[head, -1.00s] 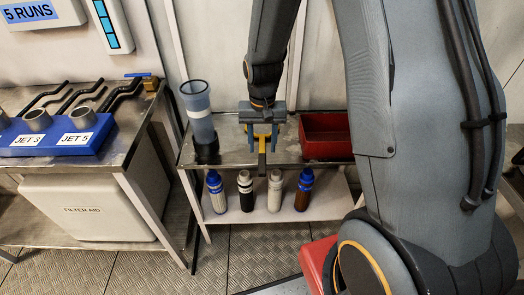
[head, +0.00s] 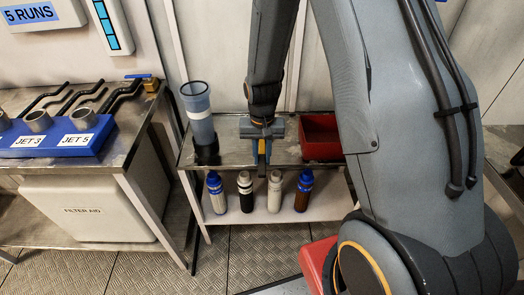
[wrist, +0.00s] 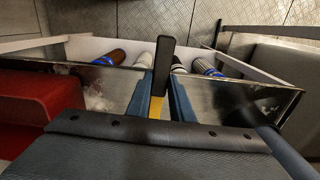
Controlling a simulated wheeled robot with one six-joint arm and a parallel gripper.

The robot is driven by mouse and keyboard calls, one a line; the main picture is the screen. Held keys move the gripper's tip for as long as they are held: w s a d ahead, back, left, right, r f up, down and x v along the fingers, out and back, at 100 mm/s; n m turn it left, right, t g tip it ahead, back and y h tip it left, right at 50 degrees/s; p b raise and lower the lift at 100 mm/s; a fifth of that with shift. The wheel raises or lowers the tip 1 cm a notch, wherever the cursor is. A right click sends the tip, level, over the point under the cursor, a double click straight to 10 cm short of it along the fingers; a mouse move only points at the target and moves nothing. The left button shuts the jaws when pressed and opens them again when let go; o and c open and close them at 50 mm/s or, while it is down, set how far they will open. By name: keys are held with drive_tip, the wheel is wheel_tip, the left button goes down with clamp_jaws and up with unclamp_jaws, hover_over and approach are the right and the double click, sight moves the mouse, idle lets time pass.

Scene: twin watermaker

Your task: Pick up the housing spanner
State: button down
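The housing spanner has a yellow handle (wrist: 156,107) and a black end (wrist: 163,65) in the wrist view. In the head view the spanner (head: 262,167) lies at the front edge of the steel bench (head: 224,155), its end sticking out past the edge. My gripper (head: 262,148) is right over it, pointing down. In the wrist view my gripper's blue fingers (wrist: 165,92) stand on either side of the yellow handle. They look open around it, with a narrow gap on the right. The part of the spanner under the gripper is hidden.
A blue filter housing (head: 199,118) stands left of my gripper. A red bin (head: 320,140) stands close on the right. Several bottles (head: 246,192) are on the white shelf below. A blue jet rack (head: 60,143) is on the left bench.

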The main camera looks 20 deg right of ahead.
drive_tip(key=shift+r, duration=0.15)
drive_tip(key=shift+s+r, duration=0.15)
drive_tip(key=shift+r, duration=0.35)
wheel_tip(320, 180, up, 6)
drive_tip(key=shift+f, duration=0.15)
drive_tip(key=s+a+p, duration=0.2)
drive_tip(key=s+p, duration=0.1)
drive_tip(key=s, duration=0.6)
drive_tip(key=s+a+p, duration=0.3)
drive_tip(key=s+p, duration=0.1)
drive_tip(key=s, duration=0.6)
drive_tip(key=shift+a+p, duration=0.1)
drive_tip(key=shift+p, duration=0.2)
